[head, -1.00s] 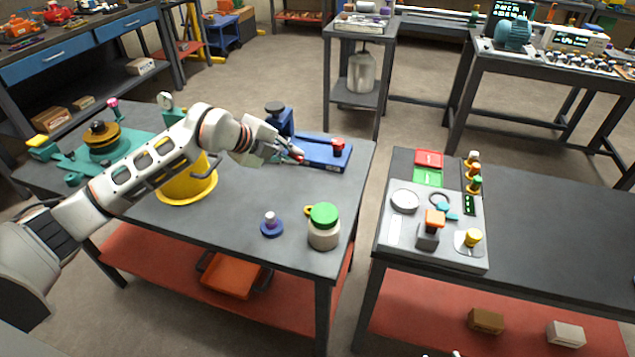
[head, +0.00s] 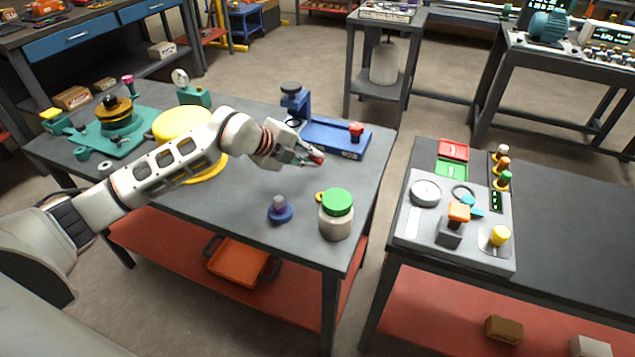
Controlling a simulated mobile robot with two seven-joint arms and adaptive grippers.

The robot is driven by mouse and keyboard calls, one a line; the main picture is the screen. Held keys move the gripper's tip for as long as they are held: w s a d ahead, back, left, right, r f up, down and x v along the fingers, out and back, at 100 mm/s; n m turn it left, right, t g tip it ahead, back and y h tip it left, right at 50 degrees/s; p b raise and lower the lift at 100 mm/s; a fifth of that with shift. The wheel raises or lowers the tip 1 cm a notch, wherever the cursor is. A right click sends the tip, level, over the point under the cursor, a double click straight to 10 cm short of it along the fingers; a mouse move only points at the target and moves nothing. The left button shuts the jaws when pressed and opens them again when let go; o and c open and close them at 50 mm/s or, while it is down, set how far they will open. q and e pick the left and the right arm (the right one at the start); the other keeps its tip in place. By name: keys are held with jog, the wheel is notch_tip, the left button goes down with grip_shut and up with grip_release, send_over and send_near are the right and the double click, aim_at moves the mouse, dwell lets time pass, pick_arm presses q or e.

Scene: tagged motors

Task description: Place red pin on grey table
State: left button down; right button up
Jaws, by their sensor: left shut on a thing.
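My left gripper (head: 308,153) is shut on the red pin (head: 317,157), which shows as a small red piece at the fingertips. The fingers hide part of it. Gripper and pin are over the grey table (head: 240,218), just in front of the blue fixture (head: 335,138). I cannot tell how far the pin is above the tabletop. My right gripper is not in view.
A red knob (head: 356,129) stands on the blue fixture. A green-lidded jar (head: 337,212) and a blue-based knob (head: 280,210) stand near the front edge. A yellow round drum (head: 185,125) is behind my left arm. Bare tabletop lies between fixture and jar.

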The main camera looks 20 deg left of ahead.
pick_arm(q)
jog(key=shift+f, duration=1.1)
jog(key=shift+f+b, duration=0.2)
jog(key=shift+b, duration=0.1)
jog(key=c, duration=2.3)
grip_release()
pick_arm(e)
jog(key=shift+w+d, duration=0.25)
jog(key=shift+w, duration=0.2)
